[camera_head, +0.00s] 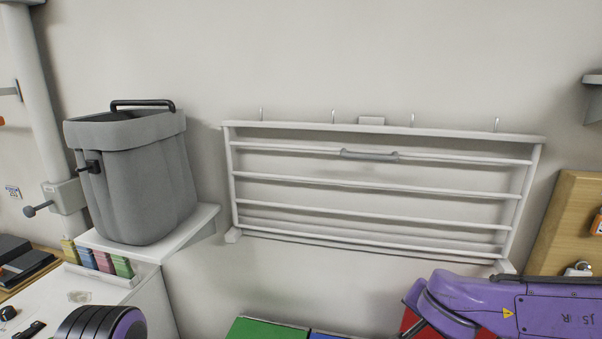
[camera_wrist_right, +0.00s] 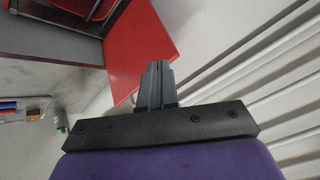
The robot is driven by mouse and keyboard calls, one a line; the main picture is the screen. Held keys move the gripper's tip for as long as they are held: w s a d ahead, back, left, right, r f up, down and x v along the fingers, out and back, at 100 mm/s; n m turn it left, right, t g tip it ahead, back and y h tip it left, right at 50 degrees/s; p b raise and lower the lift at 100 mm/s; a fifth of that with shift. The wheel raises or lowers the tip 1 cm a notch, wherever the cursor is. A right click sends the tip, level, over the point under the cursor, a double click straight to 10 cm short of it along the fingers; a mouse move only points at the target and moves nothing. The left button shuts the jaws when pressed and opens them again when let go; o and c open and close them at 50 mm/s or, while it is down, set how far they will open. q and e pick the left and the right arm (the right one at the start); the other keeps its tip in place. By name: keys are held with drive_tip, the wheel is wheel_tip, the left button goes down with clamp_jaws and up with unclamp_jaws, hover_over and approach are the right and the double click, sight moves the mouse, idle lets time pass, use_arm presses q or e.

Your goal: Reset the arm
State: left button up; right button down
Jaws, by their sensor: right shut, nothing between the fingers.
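My right arm (camera_head: 500,305) shows in purple at the lower right of the head view, below the wall rack; its fingers are out of that view. In the right wrist view my right gripper (camera_wrist_right: 157,72) has its two grey fingers together, with nothing between them. A red panel (camera_wrist_right: 140,45) lies beyond the fingertips in that view. Only a rounded purple and dark part (camera_head: 105,325) of my left arm shows at the bottom left of the head view; the left gripper is not seen.
A white wall rack (camera_head: 380,132) with hooks is above my right arm. A grey bin (camera_head: 140,180) stands on a white shelf (camera_head: 190,232) at left. Green (camera_head: 265,330) and blue (camera_head: 330,337) surfaces show at the bottom edge. A wooden board (camera_head: 565,225) is at right.

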drive_tip(key=s+d+f+m+h+b, duration=0.1)
drive_tip(key=s+f+b, duration=0.35)
drive_tip(key=f, duration=1.15)
drive_tip(key=s+d+f+m+b, duration=0.1)
drive_tip(key=s+f+b, duration=0.3)
drive_tip(key=f, duration=1.1)
drive_tip(key=s+d+f+n+g+b, duration=0.2)
drive_tip(key=s+f, duration=0.7)
drive_tip(key=s, duration=0.1)
drive_tip(key=s+d+f+n+g+b, duration=0.2)
drive_tip(key=s+f+n+b, duration=0.1)
drive_tip(key=s+f, duration=0.5)
drive_tip(key=s, duration=0.2)
drive_tip(key=shift+s+f, duration=0.35)
drive_tip(key=shift+f, duration=0.05)
